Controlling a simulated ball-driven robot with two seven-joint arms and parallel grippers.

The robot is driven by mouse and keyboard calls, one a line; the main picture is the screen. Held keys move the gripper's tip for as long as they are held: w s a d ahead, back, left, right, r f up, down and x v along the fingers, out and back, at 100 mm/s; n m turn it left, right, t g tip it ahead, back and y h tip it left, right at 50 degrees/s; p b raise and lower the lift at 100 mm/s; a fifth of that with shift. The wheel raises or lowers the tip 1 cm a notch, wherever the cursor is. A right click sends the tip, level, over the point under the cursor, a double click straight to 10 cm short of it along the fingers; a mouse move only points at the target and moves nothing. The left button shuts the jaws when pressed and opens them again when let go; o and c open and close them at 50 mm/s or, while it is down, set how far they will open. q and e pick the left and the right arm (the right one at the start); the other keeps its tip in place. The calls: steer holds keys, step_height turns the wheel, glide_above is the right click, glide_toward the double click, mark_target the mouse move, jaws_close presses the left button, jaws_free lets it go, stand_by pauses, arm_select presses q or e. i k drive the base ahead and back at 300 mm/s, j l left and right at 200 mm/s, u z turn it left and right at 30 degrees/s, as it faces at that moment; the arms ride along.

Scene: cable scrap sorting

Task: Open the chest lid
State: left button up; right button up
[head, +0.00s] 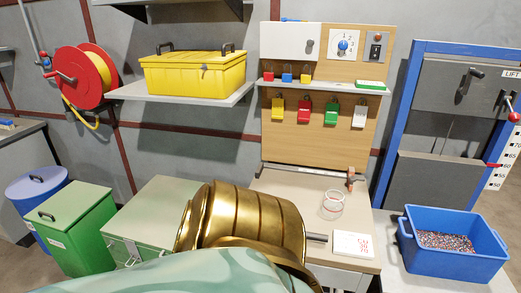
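A grey-green chest (155,202) stands at the lower middle left, its flat lid shut. Metal latches (130,258) show on its front. My own large gold part covers its right side and hides part of the lid. A yellow box (190,80) with a shut lid, dark handles and a small front clasp (204,68) sits on the wall shelf above. I cannot tell for certain which of the two is the task's chest. Neither of my grippers shows in the head view.
A green bin (75,225) and a blue drum (38,190) stand left of the grey-green chest. A workbench (300,200) with padlocks above and a clear ring is at the right. A blue crate (455,263) of granules sits far right. A red hose reel (80,75) hangs left.

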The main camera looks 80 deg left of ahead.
mark_target(151, 219)
steer(key=u, duration=3.6)
